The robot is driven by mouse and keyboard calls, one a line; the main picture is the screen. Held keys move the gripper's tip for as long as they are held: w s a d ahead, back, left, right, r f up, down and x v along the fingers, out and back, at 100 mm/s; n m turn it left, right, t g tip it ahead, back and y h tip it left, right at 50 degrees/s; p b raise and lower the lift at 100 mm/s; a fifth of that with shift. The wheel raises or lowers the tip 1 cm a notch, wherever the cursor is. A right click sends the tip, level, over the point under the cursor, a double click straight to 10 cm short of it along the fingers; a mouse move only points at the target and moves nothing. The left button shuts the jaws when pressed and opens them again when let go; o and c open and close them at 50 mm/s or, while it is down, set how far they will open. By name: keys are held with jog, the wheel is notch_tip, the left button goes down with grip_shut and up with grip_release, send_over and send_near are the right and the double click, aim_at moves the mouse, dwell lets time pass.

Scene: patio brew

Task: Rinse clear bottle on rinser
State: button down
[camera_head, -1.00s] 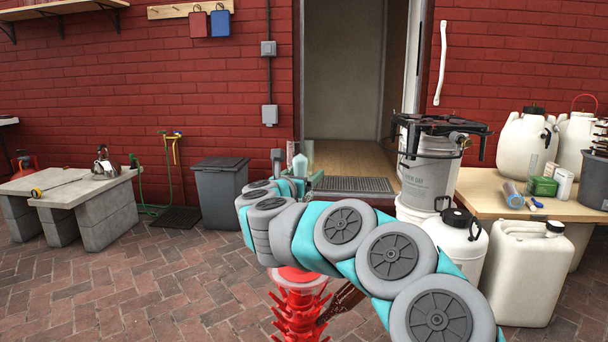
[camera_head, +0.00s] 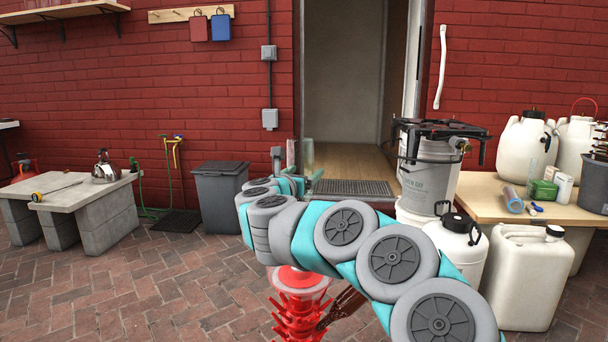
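A red bottle tree (camera_head: 300,312) stands at the bottom centre, with a red rinser (camera_head: 299,277) in a pale, clear bowl on its top. My arm passes just above and behind it. My gripper (camera_head: 291,166) is at the far end of the arm, small and partly hidden by my own links, in front of the doorway. A faint, clear, greenish shape (camera_head: 308,155) shows beside the gripper; it may be the clear bottle, but its outline is hard to make out. I cannot tell whether the fingers are closed on it.
A grey bin (camera_head: 220,196) stands left of the gripper. A bench (camera_head: 75,196) with a kettle (camera_head: 105,168) is at the left. A burner (camera_head: 438,132) on a bucket (camera_head: 428,175), white jugs (camera_head: 525,275) and a wooden table (camera_head: 485,203) crowd the right. Brick paving at left front is clear.

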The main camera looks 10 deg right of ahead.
jog(key=shift+r, duration=0.15)
dwell(0.3)
jog(key=shift+r+p, duration=2.3)
jog(key=shift+r, duration=1.85)
jog(key=shift+s, duration=0.1)
